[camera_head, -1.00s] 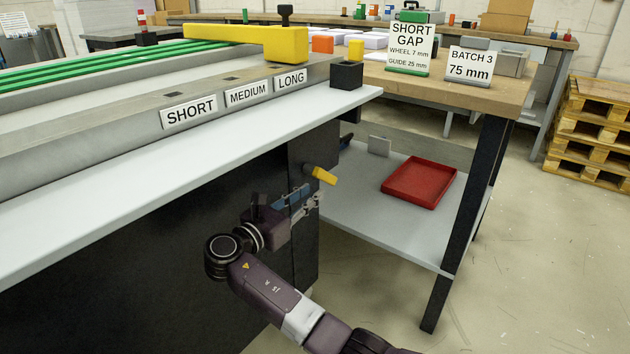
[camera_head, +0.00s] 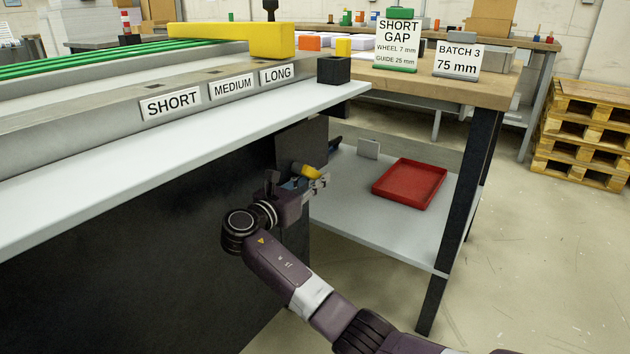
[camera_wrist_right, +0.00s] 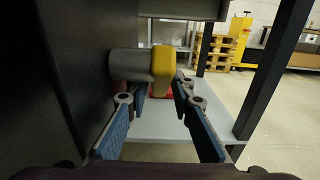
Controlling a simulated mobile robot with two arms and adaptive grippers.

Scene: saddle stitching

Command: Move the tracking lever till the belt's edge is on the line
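The yellow-tipped lever (camera_head: 305,170) sticks out of the dark end of the machine, below the white ledge. In the right wrist view its yellow end (camera_wrist_right: 163,70) sits on a thick grey shaft (camera_wrist_right: 130,65). I take it to be the tracking lever. My right gripper (camera_head: 312,184) is at the lever in the head view. In the right wrist view, its blue-padded fingers (camera_wrist_right: 168,98) are spread apart, with the yellow end at the gap near the tips; contact cannot be told. Green belts (camera_head: 120,58) run along the machine top. The edge line cannot be made out. My left gripper is not in view.
The dark machine side (camera_wrist_right: 65,70) stands close left of the right gripper. A grey lower shelf (camera_head: 345,215) with a red tray (camera_head: 410,183) lies to the right, beside a dark table leg (camera_head: 455,230). SHORT, MEDIUM and LONG labels (camera_head: 232,88) line the machine's front.

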